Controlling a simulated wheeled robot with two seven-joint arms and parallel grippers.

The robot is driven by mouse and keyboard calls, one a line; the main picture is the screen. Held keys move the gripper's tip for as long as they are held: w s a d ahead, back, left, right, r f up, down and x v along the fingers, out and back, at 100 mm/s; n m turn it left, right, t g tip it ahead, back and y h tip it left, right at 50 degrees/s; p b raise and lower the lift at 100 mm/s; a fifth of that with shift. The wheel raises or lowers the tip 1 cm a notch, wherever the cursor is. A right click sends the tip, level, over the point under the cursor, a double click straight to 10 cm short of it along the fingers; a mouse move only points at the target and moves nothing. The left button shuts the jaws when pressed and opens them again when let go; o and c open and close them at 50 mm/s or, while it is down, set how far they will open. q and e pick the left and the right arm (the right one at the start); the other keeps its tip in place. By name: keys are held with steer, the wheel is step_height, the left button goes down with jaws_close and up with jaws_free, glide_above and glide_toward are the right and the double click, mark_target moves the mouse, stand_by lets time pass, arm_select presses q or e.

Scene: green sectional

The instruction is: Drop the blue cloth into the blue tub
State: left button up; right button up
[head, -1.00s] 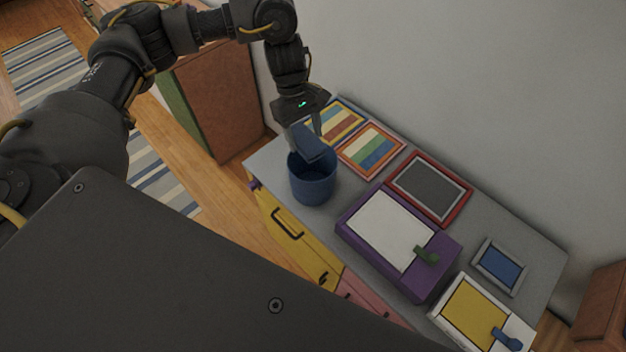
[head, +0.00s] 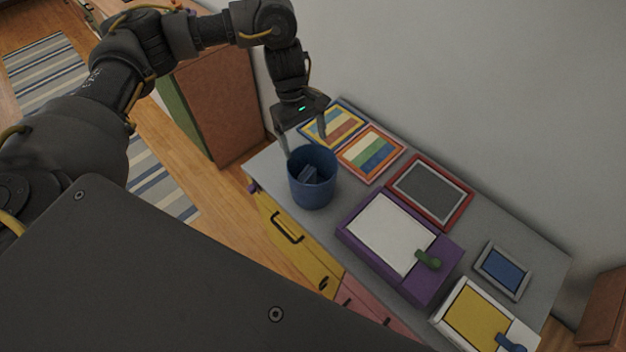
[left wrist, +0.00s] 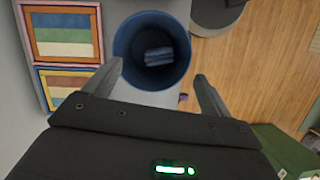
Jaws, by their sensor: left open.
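The blue tub (head: 313,188) stands upright on the left end of the grey dresser top. The blue cloth (head: 309,174) lies inside the tub, below its rim. In the left wrist view the folded cloth (left wrist: 159,56) shows inside the round tub (left wrist: 122,47). My left gripper (head: 305,142) is open and empty, just above the tub on its far side. Its two fingers (left wrist: 161,78) are spread wide in the left wrist view, apart from the cloth. My right gripper is not in view.
The dresser top (head: 408,169) also holds striped framed pictures (head: 370,153), a red-framed grey panel (head: 428,190), a purple box with a white panel (head: 388,232), a small blue frame (head: 502,269) and a white-and-yellow box (head: 477,313). A wall rises behind.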

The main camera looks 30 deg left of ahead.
arm_select(q)
steer(key=b+v, duration=0.1)
steer(key=v, duration=0.9)
stand_by(0.5)
